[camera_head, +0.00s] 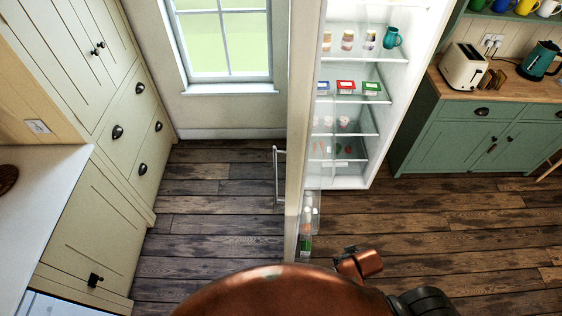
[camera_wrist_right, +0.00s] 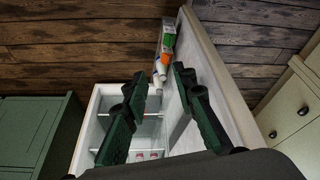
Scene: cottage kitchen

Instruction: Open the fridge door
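The fridge (camera_head: 350,182) stands open in the head view, with its lit shelves showing. Its door (camera_head: 299,120) is swung far out toward me and seen nearly edge-on, with bottles in its inner rack. The long door handle (camera_head: 277,175) is on the door's left, outer side, with nothing holding it. In the right wrist view, my right gripper (camera_wrist_right: 160,85) has its two dark fingers spread, with nothing seen between them. The fingers overlap the open fridge (camera_wrist_right: 98,105) and the inner side of the door (camera_wrist_right: 222,85); I cannot tell whether they touch it. My left gripper is not in view.
Green cabinets (camera_head: 455,135) with a toaster (camera_head: 464,66) and kettle (camera_head: 539,60) stand right of the fridge. Cream cabinets (camera_head: 90,225) line the left. Wooden floor (camera_head: 215,205) is clear on both sides of the door. My copper arm covers the bottom middle.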

